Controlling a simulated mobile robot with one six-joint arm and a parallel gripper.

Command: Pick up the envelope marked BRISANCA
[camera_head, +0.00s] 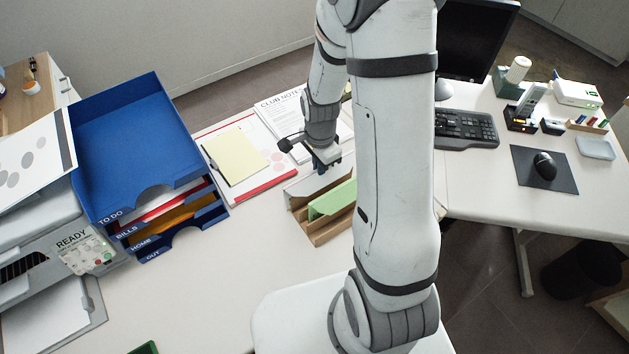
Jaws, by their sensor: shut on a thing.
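A wooden letter rack (325,232) stands on the desk just left of my arm. It holds a pale envelope (303,184) at the back and a green envelope (332,200) in front of it. My gripper (322,169) points down at the top edge of the pale envelope and is shut on it. The envelope is still at the rack, slightly tilted; I cannot tell whether its lower edge is clear. No marking is readable on either envelope, so I cannot tell which says BRISANCA. My arm hides the right end of the rack.
Left of the rack is a blue tray stack (135,150) labelled TO DO, BILLS, HOME and OUT, beside a printer (60,240). A yellow sheet (235,155) and papers lie behind. The front desk is mostly clear.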

